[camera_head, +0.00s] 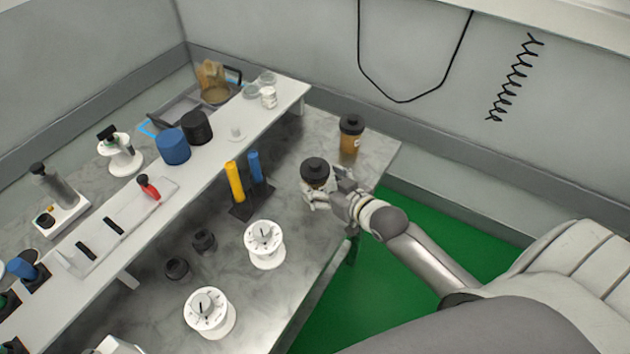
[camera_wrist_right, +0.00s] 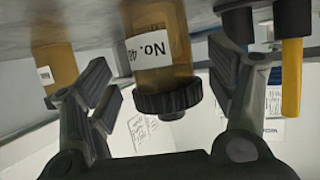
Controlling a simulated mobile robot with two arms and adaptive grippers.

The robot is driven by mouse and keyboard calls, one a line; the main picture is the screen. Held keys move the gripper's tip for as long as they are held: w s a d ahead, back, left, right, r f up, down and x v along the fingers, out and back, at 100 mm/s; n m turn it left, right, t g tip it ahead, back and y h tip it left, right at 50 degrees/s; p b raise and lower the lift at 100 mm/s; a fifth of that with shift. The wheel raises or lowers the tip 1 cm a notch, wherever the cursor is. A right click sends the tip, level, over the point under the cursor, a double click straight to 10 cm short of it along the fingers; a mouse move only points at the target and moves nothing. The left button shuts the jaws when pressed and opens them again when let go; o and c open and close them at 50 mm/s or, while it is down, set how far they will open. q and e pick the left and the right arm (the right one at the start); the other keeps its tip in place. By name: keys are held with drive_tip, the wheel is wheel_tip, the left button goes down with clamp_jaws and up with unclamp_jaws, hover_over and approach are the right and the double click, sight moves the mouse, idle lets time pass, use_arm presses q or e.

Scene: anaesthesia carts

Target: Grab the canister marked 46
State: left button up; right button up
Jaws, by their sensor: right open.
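An amber canister with a black ribbed lid (camera_head: 315,170) stands on the grey bench near its right end. In the right wrist view the same canister (camera_wrist_right: 160,60) appears upside down; its white label reads "No. 4" and a last digit that is hard to read. My right gripper (camera_head: 322,195) is at this canister, with its open fingers (camera_wrist_right: 165,88) on either side of it and gaps showing. A second amber canister (camera_head: 350,135) with a black lid stands behind; it also shows at the left of the right wrist view (camera_wrist_right: 55,65), its label unreadable. My left gripper is not in view.
A stand with a yellow tube (camera_head: 235,182) and a blue tube (camera_head: 255,167) is left of the canister. White dial devices (camera_head: 264,244) and black knobs (camera_head: 203,240) sit nearer. A raised white shelf (camera_head: 285,103) with several items runs along the bench's left side.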

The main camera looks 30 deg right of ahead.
sight(321, 184)
drive_tip(key=shift+p+x, duration=0.35)
drive_tip(key=shift+x, duration=1.7)
drive_tip(key=shift+s+a+f, duration=0.1)
drive_tip(key=c, duration=1)
